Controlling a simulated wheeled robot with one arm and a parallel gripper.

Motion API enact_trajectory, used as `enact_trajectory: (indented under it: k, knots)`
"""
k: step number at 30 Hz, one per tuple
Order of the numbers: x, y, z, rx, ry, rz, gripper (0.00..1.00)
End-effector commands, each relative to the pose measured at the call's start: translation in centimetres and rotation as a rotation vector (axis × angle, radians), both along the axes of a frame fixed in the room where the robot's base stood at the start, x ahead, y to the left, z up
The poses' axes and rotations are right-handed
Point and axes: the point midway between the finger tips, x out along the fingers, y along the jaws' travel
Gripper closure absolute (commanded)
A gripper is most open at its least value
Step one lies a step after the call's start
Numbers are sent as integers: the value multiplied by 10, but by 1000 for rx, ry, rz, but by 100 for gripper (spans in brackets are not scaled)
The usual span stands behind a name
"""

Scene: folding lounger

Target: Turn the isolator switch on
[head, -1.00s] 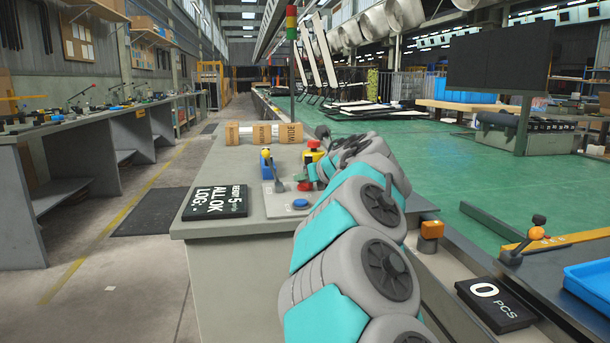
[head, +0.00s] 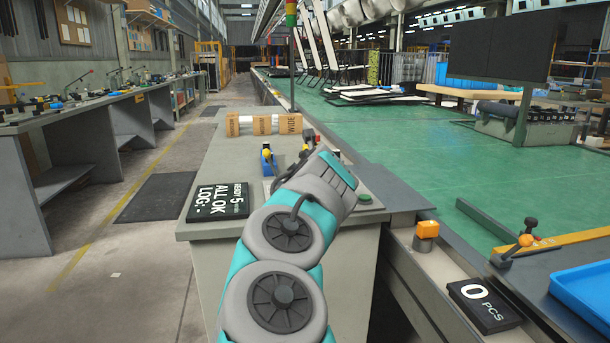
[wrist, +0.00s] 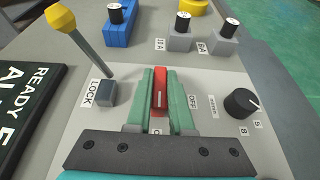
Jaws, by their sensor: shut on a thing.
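The red handle (wrist: 160,88) of what looks like the isolator switch stands in the middle of the wrist view. An "OFF" label (wrist: 193,102) lies to its right, and another label below it is partly hidden. My gripper (wrist: 160,78) has its green fingers on both sides of the red handle and is shut on it. In the head view my own arm covers the gripper and the switch, so the handle's position cannot be checked there.
Left of the switch are a "LOCK" block (wrist: 106,93) and a yellow-tipped lever (wrist: 82,45). A black dial (wrist: 240,103) is on the right. Blue (wrist: 122,28) and grey (wrist: 180,38) blocks with knobs stand behind. A black display (head: 219,195) lies on the bench.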

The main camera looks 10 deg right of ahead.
Motion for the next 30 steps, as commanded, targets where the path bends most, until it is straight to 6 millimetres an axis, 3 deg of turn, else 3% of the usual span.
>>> enact_trajectory:
  k: [2,3,11,23,30]
  knots:
    - [0,0,0,1,-1,-1,100]
    - [0,0,0,1,-1,-1,79]
    - [0,0,0,0,-1,0,50]
    - [-3,0,1,0,0,0,50]
    - [-22,-1,10,-2,-4,-4,50]
